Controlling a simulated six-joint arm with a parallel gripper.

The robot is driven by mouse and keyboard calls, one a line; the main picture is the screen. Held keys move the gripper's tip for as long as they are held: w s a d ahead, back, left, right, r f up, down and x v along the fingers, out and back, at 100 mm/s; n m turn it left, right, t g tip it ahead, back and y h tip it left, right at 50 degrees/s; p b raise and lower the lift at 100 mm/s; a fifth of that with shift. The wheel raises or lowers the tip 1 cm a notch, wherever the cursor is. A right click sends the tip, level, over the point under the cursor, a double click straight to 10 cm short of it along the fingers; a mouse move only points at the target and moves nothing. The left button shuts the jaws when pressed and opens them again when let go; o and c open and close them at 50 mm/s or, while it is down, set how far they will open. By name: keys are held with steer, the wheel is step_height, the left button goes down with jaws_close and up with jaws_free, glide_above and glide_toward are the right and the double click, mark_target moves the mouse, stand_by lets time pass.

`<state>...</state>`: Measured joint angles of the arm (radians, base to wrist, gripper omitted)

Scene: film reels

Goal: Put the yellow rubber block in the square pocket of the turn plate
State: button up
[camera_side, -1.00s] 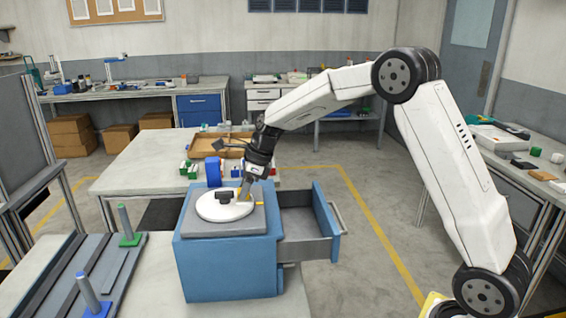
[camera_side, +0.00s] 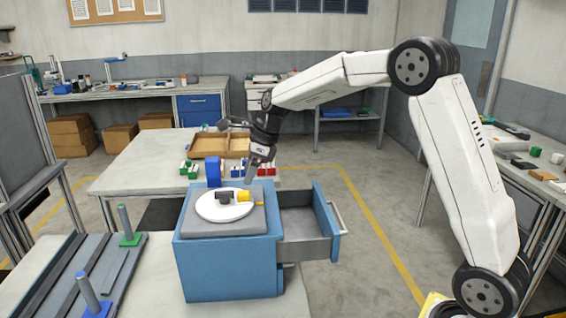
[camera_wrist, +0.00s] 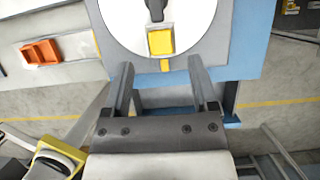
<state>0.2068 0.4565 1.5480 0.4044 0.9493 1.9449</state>
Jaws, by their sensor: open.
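The yellow rubber block (camera_side: 243,196) sits on the white turn plate (camera_side: 212,211), beside the plate's black knob (camera_side: 224,197). In the wrist view the block (camera_wrist: 160,41) lies near the plate's (camera_wrist: 195,28) edge, square to it, with a thin pale border showing around it. It appears seated in the square pocket, whose floor is hidden under it. My gripper (camera_side: 249,181) is open and empty, above and just behind the block, clear of it. In the wrist view its two fingers (camera_wrist: 161,63) stand apart, with the block beyond their tips.
The plate rests on a grey slab on the blue cabinet (camera_side: 228,268), whose drawer (camera_side: 310,228) stands open at the right. A blue upright block (camera_side: 213,172) stands behind the plate. A wooden tray (camera_side: 208,145) and small coloured parts lie on the table behind.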

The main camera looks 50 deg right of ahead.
steer(key=v, duration=0.8)
stand_by(0.4)
steer(key=s+a+f+n, duration=0.1)
steer(key=s+f+n, duration=0.2)
steer(key=n, duration=0.1)
steer(key=s+a+f+n+h, duration=0.1)
steer(key=s+f+n, duration=0.1)
steer(key=f+n, duration=0.1)
steer(key=s+a+f+n+h, duration=0.1)
steer(key=s+a+f+n, duration=0.1)
steer(key=s+f+n, duration=0.1)
steer(key=shift+s+a+f+n+g, duration=0.1)
steer(key=shift+s+f+n+g, duration=0.15)
steer(key=shift+n, duration=0.3)
steer(key=shift+s+f+n+g, duration=0.15)
steer(key=shift+f+n, duration=0.15)
steer(key=shift+n, duration=0.25)
steer(key=s+a+f+n, duration=0.1)
steer(key=s+f+n, duration=0.3)
steer(key=s+n, duration=0.2)
steer(key=s+a+f+n+h, duration=0.1)
steer(key=s+a+f+n, duration=0.1)
steer(key=s+f+n, duration=0.3)
steer(key=s+n, duration=0.2)
steer(key=n, duration=0.1)
steer(key=shift+s+n, duration=0.25)
steer(key=shift+n, duration=0.15)
steer(key=shift+a, duration=0.15)
